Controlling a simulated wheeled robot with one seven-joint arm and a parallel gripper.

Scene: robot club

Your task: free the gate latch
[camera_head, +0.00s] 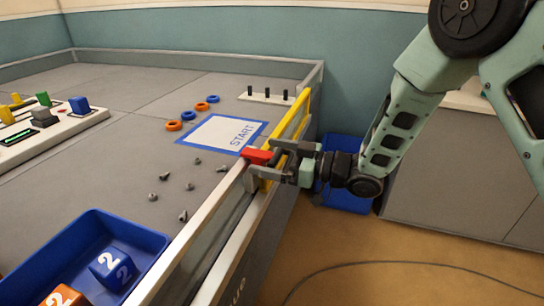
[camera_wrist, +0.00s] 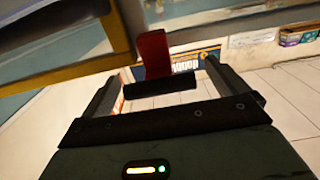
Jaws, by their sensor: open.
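The gate latch is a red block (camera_head: 257,156) on top of the field wall, at the near end of the yellow gate bar (camera_head: 303,113). In the wrist view the red latch (camera_wrist: 153,53) stands upright just beyond a dark crossbar, between the fingers. My gripper (camera_head: 278,165) is at the latch, reaching in from the right over the wall. Its jaws are open with a finger on either side of the latch. I cannot tell whether either finger touches it. The yellow bar also shows at upper left in the wrist view (camera_wrist: 65,76).
A blue tray (camera_head: 137,234) with numbered cubes stands at the near left of the field. Grey cones, orange and blue rings and a START sheet (camera_head: 222,133) lie on the field. A blue bin (camera_head: 345,198) and a grey cabinet (camera_head: 455,195) stand right of the wall. A cable crosses the floor.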

